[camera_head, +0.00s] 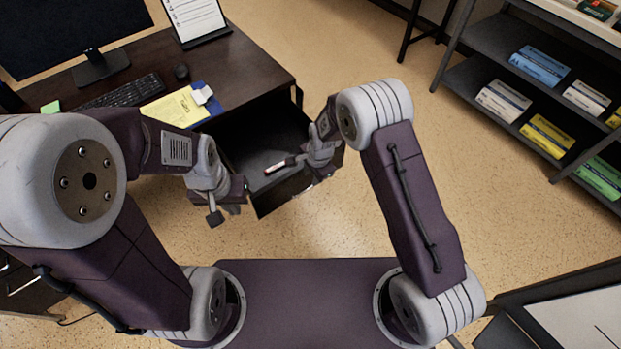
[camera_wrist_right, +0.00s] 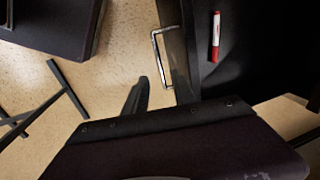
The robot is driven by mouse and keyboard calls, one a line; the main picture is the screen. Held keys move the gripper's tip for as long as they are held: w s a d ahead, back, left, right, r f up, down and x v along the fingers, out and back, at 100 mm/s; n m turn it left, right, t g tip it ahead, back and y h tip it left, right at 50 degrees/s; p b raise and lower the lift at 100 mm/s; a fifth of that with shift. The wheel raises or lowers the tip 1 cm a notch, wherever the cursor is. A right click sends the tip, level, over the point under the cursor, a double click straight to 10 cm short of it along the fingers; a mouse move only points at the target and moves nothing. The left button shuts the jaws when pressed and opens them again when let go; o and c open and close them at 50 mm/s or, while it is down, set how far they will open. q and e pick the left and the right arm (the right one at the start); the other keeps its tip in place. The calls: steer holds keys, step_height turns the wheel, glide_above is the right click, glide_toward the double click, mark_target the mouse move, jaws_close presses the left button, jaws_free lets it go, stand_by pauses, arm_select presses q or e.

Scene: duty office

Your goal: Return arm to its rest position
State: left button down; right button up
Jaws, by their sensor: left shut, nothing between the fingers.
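My left gripper (camera_head: 215,214) is shut and empty, hanging beside the open desk drawer (camera_head: 240,150) at its left front. My right gripper (camera_head: 300,163) is over the drawer's right front part. In the right wrist view its dark fingers (camera_wrist_right: 160,90) stand apart with nothing held, near the silver drawer handle (camera_wrist_right: 158,50). A white marker with a red cap (camera_wrist_right: 215,38) lies on the dark drawer floor, apart from the fingers. The marker also shows in the head view (camera_head: 281,165), close to the right gripper.
The desk (camera_head: 245,65) holds a monitor, keyboard (camera_head: 125,92), mouse (camera_head: 181,72), yellow pad (camera_head: 175,107) and a document stand (camera_head: 195,18). A shelf (camera_head: 480,70) with paper packs stands at the right. The floor (camera_head: 340,50) between desk and shelf is clear.

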steer(key=shift+r, duration=0.1)
stand_by(0.4)
steer(key=w+d+r+m+t+p, duration=0.1)
steer(key=w+d+r, duration=0.1)
steer(key=r, duration=0.4)
steer(key=w+d+r+t+p, duration=0.1)
steer(key=w+d+r, duration=0.2)
steer(key=r, duration=0.2)
steer(key=s+d+r+p, duration=0.1)
steer(key=s+d+r, duration=0.4)
steer(key=d+r, duration=0.25)
steer(key=s+d+n+g+h, duration=0.1)
steer(key=s+d+n, duration=0.3)
steer(key=s+n, duration=0.7)
steer(key=s+g, duration=0.1)
steer(key=s, duration=0.6)
steer(key=shift+n+g+p, duration=0.3)
steer(key=shift+p, duration=0.05)
steer(key=shift+f, duration=0.1)
